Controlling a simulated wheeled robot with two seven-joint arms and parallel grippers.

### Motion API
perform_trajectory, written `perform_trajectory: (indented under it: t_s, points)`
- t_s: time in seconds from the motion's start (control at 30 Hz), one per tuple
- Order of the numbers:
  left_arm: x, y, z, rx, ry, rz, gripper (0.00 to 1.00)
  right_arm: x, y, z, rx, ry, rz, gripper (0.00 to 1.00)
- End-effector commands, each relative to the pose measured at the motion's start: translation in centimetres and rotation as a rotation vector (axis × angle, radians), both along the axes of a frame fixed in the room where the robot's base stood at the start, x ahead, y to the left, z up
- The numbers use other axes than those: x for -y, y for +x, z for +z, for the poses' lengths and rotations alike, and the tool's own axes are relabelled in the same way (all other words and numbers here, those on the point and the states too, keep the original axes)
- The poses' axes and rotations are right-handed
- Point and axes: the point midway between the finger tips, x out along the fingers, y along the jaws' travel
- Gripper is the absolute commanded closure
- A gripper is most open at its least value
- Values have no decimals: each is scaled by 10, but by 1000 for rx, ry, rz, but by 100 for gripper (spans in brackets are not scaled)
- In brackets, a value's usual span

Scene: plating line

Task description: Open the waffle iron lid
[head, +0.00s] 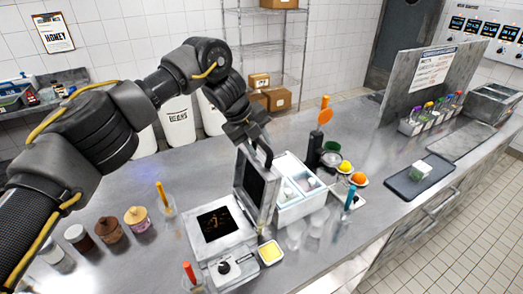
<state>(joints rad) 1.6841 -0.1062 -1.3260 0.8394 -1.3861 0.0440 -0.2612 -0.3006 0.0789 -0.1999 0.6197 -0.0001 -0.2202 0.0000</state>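The waffle iron (199,244) stands on the steel counter in the head view, with a dark lower plate (215,222) in a pale housing. Its lid (251,188) stands raised, roughly upright, at the right side of the base, its dark inner face turned to the left. My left gripper (262,158) reaches down from above to the top edge of the lid. It is at or very near that edge; whether its fingers are closed on the lid or its handle is too small to tell. My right gripper is not in view.
A white container (304,207) stands close to the right of the lid. A yellow-filled dish (270,252) sits at the iron's front right. Jars (108,230) and an orange-handled tool in a cup (163,197) stand left. Fruit, a dark tray (408,184) and an upright sign board (425,85) are right.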

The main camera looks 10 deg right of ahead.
Motion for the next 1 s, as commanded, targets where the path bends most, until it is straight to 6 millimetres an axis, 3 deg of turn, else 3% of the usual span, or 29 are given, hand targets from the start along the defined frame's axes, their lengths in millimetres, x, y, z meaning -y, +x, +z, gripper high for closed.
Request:
perform_trajectory:
  t_s: [0.13,0.4,1.0]
  points:
    - [-13,-3,25,6,-2,2,63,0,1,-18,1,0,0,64]
    - [-30,-10,66,6,0,0,63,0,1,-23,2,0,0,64]
    - [-34,-12,75,2,-1,1,63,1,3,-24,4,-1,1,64]
